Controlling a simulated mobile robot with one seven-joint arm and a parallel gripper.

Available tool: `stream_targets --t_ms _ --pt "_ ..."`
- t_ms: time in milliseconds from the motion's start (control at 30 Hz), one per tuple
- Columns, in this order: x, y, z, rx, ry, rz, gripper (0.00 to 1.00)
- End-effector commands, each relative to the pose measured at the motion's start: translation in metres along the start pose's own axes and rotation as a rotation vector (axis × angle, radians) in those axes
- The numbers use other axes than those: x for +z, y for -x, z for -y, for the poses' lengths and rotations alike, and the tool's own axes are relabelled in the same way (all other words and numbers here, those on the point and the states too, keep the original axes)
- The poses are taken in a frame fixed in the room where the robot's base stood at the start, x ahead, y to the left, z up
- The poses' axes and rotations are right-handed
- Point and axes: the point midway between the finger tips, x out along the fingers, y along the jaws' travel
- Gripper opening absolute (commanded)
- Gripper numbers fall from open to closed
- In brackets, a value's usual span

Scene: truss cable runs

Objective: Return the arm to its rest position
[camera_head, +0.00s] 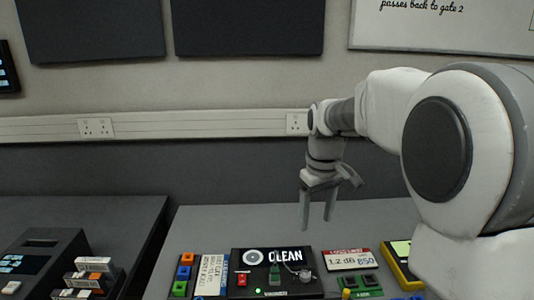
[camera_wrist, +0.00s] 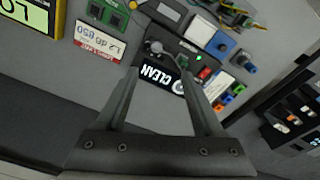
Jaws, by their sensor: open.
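My gripper (camera_head: 317,212) hangs from my arm above the grey bench (camera_head: 205,218), fingers pointing down and spread apart with nothing between them. In the wrist view my gripper (camera_wrist: 165,85) shows two dark open fingers. Below and between them is a black box marked CLEAN (camera_head: 264,257), which also shows in the wrist view (camera_wrist: 158,75). The fingertips look apart from it.
Around the black box are a red and white card (camera_head: 348,259), coloured blocks (camera_head: 185,273), a labelled card (camera_head: 211,275) and a yellow device (camera_head: 401,262). A dark rack (camera_head: 38,262) stands at the left. The wall has sockets (camera_head: 95,128). The bench behind the box is bare.

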Motion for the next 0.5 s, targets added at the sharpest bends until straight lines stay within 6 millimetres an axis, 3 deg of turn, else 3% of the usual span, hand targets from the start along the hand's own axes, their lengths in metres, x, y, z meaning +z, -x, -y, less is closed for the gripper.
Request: stream_targets --t_ms 33,200,500 --pt "0.012 0.018 0.005 0.011 -0.021 -0.027 0.69" --pt "0.051 0.052 0.021 0.035 -0.097 -0.099 0.69" --pt "0.122 0.088 0.051 0.067 -0.228 -0.23 0.69"
